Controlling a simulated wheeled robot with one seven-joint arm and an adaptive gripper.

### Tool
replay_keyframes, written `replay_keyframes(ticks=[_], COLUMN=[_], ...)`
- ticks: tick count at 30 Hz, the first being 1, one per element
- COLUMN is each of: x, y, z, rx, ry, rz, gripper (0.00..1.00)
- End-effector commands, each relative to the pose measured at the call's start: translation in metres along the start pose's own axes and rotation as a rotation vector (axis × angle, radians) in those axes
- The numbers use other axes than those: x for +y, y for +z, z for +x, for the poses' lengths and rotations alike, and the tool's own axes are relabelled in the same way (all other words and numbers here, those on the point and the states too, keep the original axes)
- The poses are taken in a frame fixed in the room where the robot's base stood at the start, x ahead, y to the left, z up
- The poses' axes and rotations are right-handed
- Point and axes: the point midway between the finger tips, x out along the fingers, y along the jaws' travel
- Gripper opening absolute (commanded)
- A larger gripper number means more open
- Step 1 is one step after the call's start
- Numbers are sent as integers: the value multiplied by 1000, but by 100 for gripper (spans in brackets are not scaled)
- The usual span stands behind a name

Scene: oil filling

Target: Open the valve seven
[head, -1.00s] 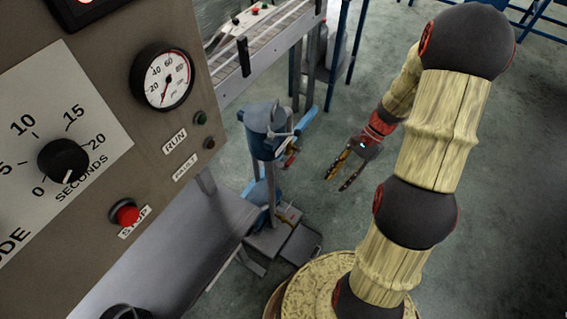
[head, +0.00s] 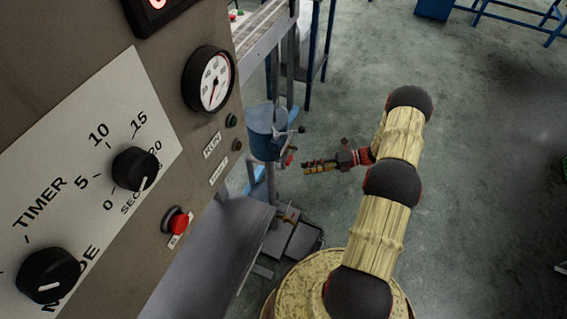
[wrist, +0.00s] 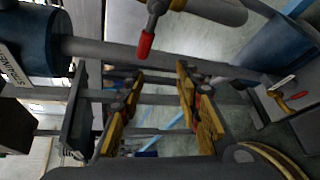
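A valve with a red-tipped lever (wrist: 146,46) hangs from a brass and grey pipe fitting at the top of the wrist view. In the head view a small red handle (head: 290,159) shows below the blue tank (head: 266,134). My gripper (head: 306,166) is just right of the tank's stand, a little below and right of that handle. In the wrist view its two yellow-padded fingers (wrist: 155,95) are spread apart with nothing between them. The red lever tip is above the fingers in that picture and looks untouched. No number seven is readable on any valve.
The control panel (head: 70,130) with dials, gauge and red stop button (head: 178,222) fills the left. A grey pipe (wrist: 150,52) crosses behind the lever. A lower valve with an orange handle (wrist: 295,96) shows at right. Open floor (head: 470,180) lies right of my arm.

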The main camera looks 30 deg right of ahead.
Motion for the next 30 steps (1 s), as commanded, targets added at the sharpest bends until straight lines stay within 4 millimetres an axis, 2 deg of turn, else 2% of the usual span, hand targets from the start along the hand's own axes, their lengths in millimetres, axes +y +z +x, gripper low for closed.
replay_keyframes(ticks=[1,4,9,12,24,30], x=[3,11,18,18,20,22], y=[11,24,26,26,29,30], z=[-2,-4,-4,0,55,71], rx=[-25,-61,-61,-59,-56,-58], ry=[11,45,76,77,76,76], rz=[57,189,343,371,371,371], gripper=[34,34,34,34,34,34])
